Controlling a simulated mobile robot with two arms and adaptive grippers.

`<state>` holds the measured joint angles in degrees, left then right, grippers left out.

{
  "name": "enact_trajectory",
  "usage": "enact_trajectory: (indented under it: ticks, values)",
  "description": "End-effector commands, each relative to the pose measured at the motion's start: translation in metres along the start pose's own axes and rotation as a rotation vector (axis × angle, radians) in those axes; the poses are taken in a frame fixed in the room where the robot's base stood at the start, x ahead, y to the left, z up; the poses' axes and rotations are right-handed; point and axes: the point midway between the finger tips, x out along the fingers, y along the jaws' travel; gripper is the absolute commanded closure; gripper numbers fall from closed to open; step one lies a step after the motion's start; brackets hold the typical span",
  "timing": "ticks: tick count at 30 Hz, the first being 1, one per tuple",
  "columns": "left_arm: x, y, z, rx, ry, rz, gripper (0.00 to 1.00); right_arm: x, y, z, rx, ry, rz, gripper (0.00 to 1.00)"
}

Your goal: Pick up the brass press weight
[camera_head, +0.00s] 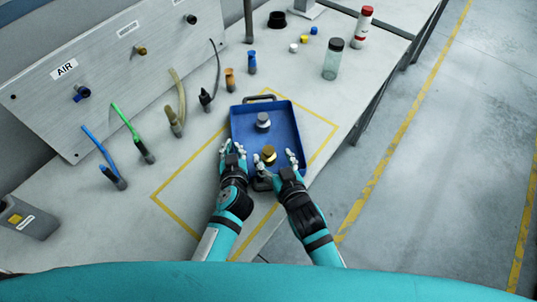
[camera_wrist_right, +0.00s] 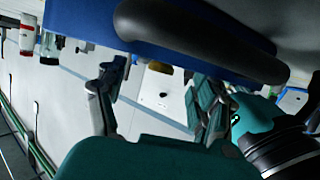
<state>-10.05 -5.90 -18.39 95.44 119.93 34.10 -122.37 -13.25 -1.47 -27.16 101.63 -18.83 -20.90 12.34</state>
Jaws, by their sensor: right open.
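The brass press weight (camera_head: 268,153) is a short gold cylinder with a knob. It stands in the near part of a blue tray (camera_head: 284,108). My right gripper (camera_head: 275,158) is open at the tray's near edge, with its fingers apart on either side of the weight in the head view; contact cannot be seen. In the right wrist view, a small brass-coloured part (camera_wrist_right: 160,67) shows beyond the open fingers (camera_wrist_right: 160,78), mostly hidden by the tray's black handle (camera_wrist_right: 190,42). My left gripper (camera_head: 232,147) is at the tray's left edge, its fingers apart and empty.
A silver weight (camera_head: 263,121) stands farther back in the tray. A yellow outline (camera_head: 174,215) surrounds the tray on the grey table. A clear jar (camera_head: 333,60) and a white bottle (camera_head: 362,27) stand back right.

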Motion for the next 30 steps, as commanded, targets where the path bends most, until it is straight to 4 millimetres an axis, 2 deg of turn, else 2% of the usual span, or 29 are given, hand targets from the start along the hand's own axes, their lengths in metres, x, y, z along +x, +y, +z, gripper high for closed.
enact_trajectory:
  ticks: [6, 9, 17, 20, 30]
  values:
    - [0.000, 0.000, -0.001, 0.000, 0.002, 0.001, 1.00, 0.034, -0.002, -0.001, -0.002, 0.001, 0.001, 0.31]
    - [0.000, 0.000, -0.001, 0.000, 0.002, 0.001, 1.00, 0.043, -0.002, -0.001, -0.001, 0.001, 0.000, 0.31]
    - [0.000, 0.000, -0.001, 0.000, 0.002, 0.000, 1.00, 0.046, -0.002, 0.000, 0.000, 0.000, 0.000, 0.31]
    - [0.000, 0.000, -0.001, 0.000, 0.002, 0.001, 1.00, 0.046, -0.002, 0.000, 0.000, 0.000, 0.000, 0.42]
    - [0.000, 0.000, -0.001, 0.000, 0.002, 0.001, 1.00, 0.046, -0.002, 0.000, -0.001, -0.001, 0.000, 0.86]
